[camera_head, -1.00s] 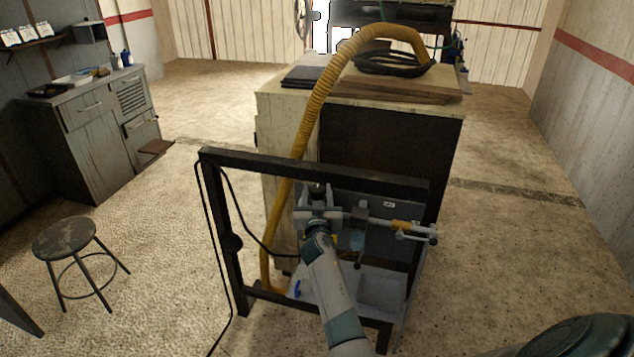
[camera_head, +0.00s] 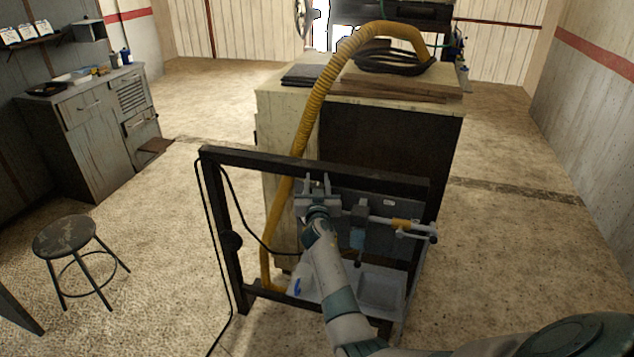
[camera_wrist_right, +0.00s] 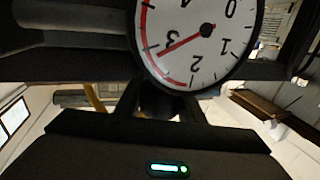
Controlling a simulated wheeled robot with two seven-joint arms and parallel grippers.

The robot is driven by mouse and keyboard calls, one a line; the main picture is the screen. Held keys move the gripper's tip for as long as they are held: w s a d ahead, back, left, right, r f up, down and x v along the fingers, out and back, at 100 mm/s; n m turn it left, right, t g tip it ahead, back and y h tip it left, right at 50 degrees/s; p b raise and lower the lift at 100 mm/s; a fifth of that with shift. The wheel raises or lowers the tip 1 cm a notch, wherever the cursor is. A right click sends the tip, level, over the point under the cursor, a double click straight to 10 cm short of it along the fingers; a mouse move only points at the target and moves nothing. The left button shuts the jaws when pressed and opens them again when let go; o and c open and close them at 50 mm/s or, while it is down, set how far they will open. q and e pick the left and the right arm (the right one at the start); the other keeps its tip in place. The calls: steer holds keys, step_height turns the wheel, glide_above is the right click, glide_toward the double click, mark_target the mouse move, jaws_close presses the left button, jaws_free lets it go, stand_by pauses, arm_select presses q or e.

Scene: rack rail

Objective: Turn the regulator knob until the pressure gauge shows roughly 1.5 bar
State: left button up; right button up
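The pressure gauge (camera_wrist_right: 195,50) fills the top of the right wrist view, its white face turned nearly upside down. Its red needle (camera_wrist_right: 182,44) points a little below 3, on the side toward 2. In the head view my right gripper (camera_head: 317,181) is at the panel (camera_head: 392,217) on the dark frame, its two fingers apart. In the wrist view, dark finger shapes stand on either side of a dark rounded part (camera_wrist_right: 158,104) below the gauge. This may be the regulator knob; contact with it cannot be made out. My left gripper is not in view.
The dark frame's top bar (camera_head: 250,162) runs behind the gripper. A yellow hose (camera_head: 312,120) rises on the left. A stool (camera_head: 66,236) stands far left.

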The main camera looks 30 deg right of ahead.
steer(key=shift+a+r+n+t+y+p, duration=0.15)
steer(key=shift+n+t+y+p, duration=0.2)
steer(key=shift+y+p, duration=0.45)
steer(key=n+y+p, duration=0.1)
steer(key=n+t+y+p, duration=0.1)
steer(key=p, duration=0.1)
steer(key=n+y+p, duration=0.1)
steer(key=shift+w+a+t+y, duration=0.2)
steer(key=shift+a+t+y, duration=0.05)
steer(key=shift+y, duration=0.05)
steer(key=n+y+p, duration=0.1)
steer(key=y, duration=0.1)
steer(key=n+y, duration=0.1)
steer(key=shift+a+t+y+p, duration=0.3)
steer(key=shift+a+y+p, duration=0.05)
steer(key=shift+a+y, duration=0.05)
steer(key=shift+a+f+n+y+b, duration=0.15)
steer(key=shift+a+n+y+b, duration=0.15)
steer(key=shift+n+y, duration=0.65)
steer(key=shift+a+f+n+y+b, duration=0.1)
steer(key=shift+a+n+y+b, duration=0.15)
steer(key=shift+n+y, duration=0.7)
steer(key=shift+a+m+y, duration=0.1)
steer(key=shift+m+y, duration=0.15)
steer(key=shift+y, duration=0.15)
